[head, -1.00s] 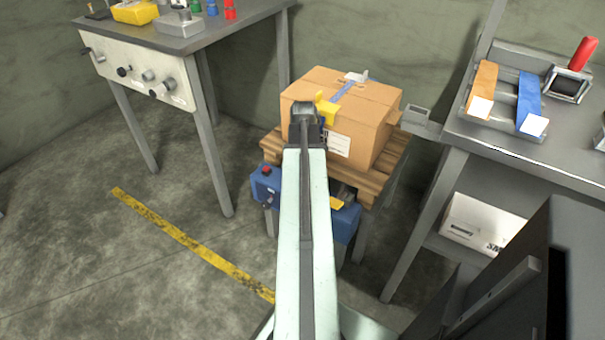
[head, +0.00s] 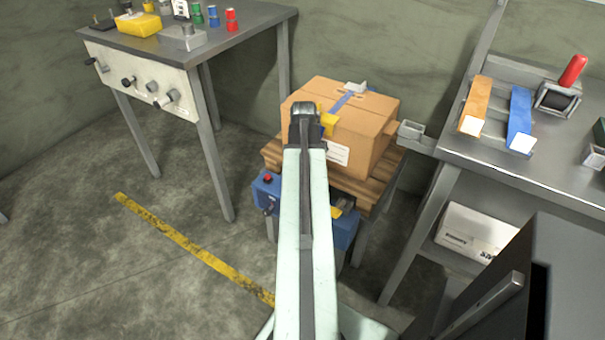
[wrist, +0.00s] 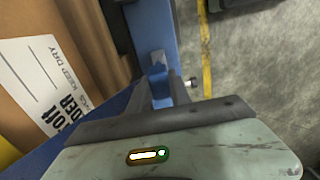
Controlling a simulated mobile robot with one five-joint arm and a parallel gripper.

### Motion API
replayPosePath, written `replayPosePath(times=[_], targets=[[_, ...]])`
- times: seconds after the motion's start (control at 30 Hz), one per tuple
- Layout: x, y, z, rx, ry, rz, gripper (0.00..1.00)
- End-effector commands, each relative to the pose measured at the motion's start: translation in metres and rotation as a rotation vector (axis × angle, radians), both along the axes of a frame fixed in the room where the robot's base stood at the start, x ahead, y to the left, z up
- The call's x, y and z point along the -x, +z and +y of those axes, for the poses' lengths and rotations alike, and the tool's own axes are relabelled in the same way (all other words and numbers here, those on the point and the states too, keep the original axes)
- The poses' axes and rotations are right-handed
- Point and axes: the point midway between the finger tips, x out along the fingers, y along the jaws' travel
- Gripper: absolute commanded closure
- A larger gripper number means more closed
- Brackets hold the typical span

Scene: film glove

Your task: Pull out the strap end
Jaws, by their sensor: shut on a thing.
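A cardboard box (head: 372,139) stands on a wooden pallet, with a blue strap (head: 347,101) across its top and a yellow corner piece (head: 329,121) at its front edge. In the wrist view, the box (wrist: 22,62) with its printed label is at left, and a blue band (wrist: 95,125) slants below it. My gripper (wrist: 158,75) is in front of the box, shut on a small blue piece that looks like the strap end. Its far end is hidden. In the head view my arm hides the fingertips and the strap's front run.
A blue machine (head: 268,193) with a red button sits low before the pallet (head: 372,186). A grey bench (head: 466,145) with an orange and a blue strip stands at right. A bench with knobs (head: 140,85) stands at left. The floor by the yellow line (head: 180,238) is clear.

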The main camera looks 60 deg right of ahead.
Motion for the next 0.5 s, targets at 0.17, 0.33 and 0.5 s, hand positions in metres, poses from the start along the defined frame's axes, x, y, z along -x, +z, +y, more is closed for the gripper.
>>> replayPosePath(times=[0.17,0.33,0.5], targets=[[0.0,-0.001,0.0,0.0,0.0,0.0,1.0],[0.0,0.008,0.0,0.0,0.0,0.0,1.0],[0.0,0.025,0.0,0.0,0.0,0.0,1.0]])
